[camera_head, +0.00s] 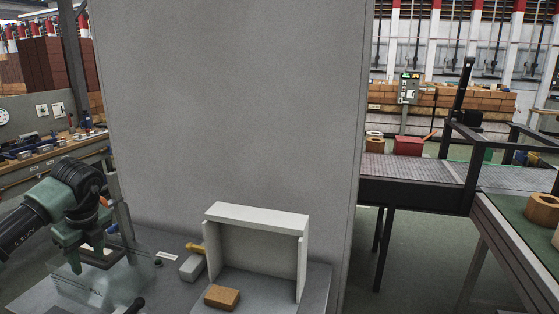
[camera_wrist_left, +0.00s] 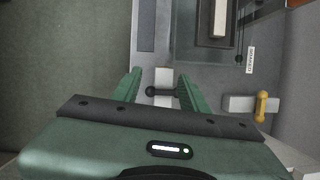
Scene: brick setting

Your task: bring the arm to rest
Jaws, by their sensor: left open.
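My left gripper (camera_head: 92,262) hangs over the left part of the grey bench in the head view, its fingers pointing down. In the left wrist view the two green fingers of my left gripper (camera_wrist_left: 160,75) stand apart with nothing held between them. A small black handle (camera_wrist_left: 166,92) on a pale strip shows below and between the fingers; I cannot tell its exact distance from them. My right gripper is in neither view.
A white frame (camera_head: 258,216) stands on the bench, with an orange brick (camera_head: 222,297) in front. A grey block (camera_head: 192,267) with a yellow handle (camera_head: 195,248) lies left of it. A large grey panel (camera_head: 230,110) rises behind. A conveyor (camera_head: 410,168) stands right.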

